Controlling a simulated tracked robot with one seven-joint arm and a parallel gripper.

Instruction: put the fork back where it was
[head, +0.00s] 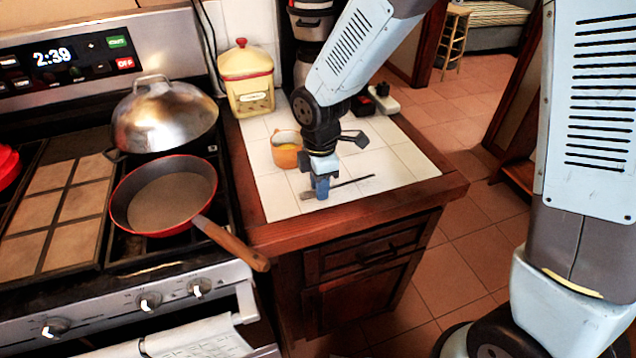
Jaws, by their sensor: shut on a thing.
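The fork (352,182) is a thin dark strip low over the white tiled counter (405,165), to the right of the stove. My gripper (321,194) points down and is shut on the fork. The fork's long dark end sticks out to the right, and a short lighter end shows to the left of the fingers. The middle of the fork is hidden by the fingers. I cannot tell whether the fork touches the tiles.
An orange cup (286,155) stands just behind my gripper. A red pan (165,195) and a domed metal lid (166,115) are on the stove. The tiles to the right are clear.

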